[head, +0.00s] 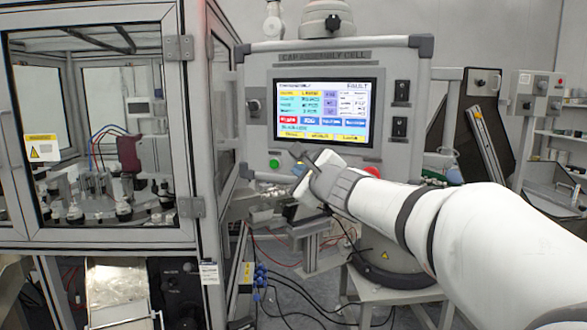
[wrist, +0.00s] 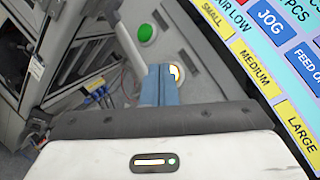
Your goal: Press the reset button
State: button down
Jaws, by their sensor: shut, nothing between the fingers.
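The machine's control panel (head: 262,119) faces me, with a screen (head: 323,111) that reads FAULT at its top right. My gripper (head: 300,160) is in front of the panel, just below the screen's lower edge. In the wrist view its blue fingers (wrist: 159,84) are together with nothing between them. A small round button with a pale and yellow face (wrist: 177,73) shows at the right of the fingertips, partly hidden by them. I cannot read a label on it or tell whether the fingers touch it. A green button (wrist: 146,33) is to its left; it also shows in the head view (head: 274,163).
A red button (head: 372,171) is on the panel right of my gripper, close to my arm. A glazed cell (head: 196,120) stands at the left. Cables (head: 290,290) hang below the panel. A grey box with knobs (head: 537,97) is at the far right.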

dwell(0.4)
jog(key=shift+s+a+b, duration=0.2)
jog(key=shift+s+b, duration=0.15)
jog(key=shift+b, duration=0.05)
jog(key=s+a+b, duration=0.2)
jog(key=s, duration=0.3)
jog(key=shift+s+a, duration=0.2)
jog(key=shift+a, duration=0.15)
dwell(0.3)
